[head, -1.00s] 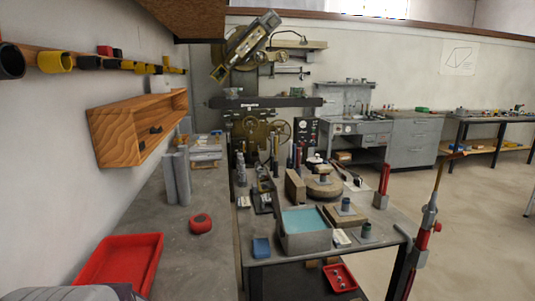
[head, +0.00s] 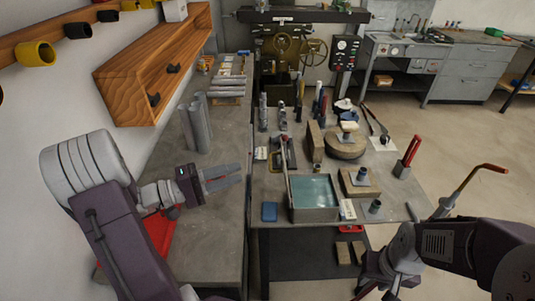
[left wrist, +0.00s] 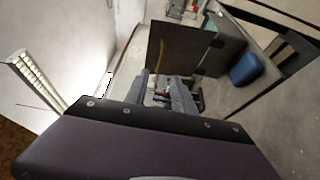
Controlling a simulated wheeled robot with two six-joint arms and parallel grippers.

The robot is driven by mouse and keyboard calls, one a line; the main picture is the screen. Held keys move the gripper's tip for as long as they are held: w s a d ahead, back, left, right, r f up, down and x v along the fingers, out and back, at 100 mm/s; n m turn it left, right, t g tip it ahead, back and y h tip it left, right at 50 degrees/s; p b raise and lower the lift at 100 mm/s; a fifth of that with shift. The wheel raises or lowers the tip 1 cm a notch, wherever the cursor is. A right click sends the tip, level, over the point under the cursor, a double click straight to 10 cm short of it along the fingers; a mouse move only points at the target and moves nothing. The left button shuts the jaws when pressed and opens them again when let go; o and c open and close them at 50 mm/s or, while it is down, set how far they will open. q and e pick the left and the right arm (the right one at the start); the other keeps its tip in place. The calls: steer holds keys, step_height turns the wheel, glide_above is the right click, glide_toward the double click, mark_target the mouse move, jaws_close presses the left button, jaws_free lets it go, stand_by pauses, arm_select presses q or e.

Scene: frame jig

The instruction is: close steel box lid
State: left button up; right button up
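The steel box (head: 313,213) stands on the near part of the middle table, with a teal inside showing. Its lid (head: 287,184) stands up, open, along the left side of the box and shows nearly edge-on. In the left wrist view a dark upright panel (left wrist: 180,50) beyond the fingers looks like the lid. My left gripper (head: 238,173) is open and empty, over the left bench, left of the lid and apart from it. Its fingers also show in the left wrist view (left wrist: 168,92). My right gripper (head: 368,287) is low at the bottom right; its fingers are unclear.
A blue block (head: 269,211) lies left of the box's front corner. Wooden blocks (head: 358,182), a round stand (head: 345,147) and a red-handled holder (head: 408,158) stand behind and right. Grey cylinders (head: 195,125) stand on the left bench, below the wooden shelf (head: 150,70).

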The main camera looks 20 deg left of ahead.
arm_select(q)
steer(key=p+x, duration=0.1)
steer(key=x, duration=0.7)
steer(key=shift+d, duration=0.55)
jaws_close()
steer(key=shift+f, duration=0.1)
stand_by(0.6)
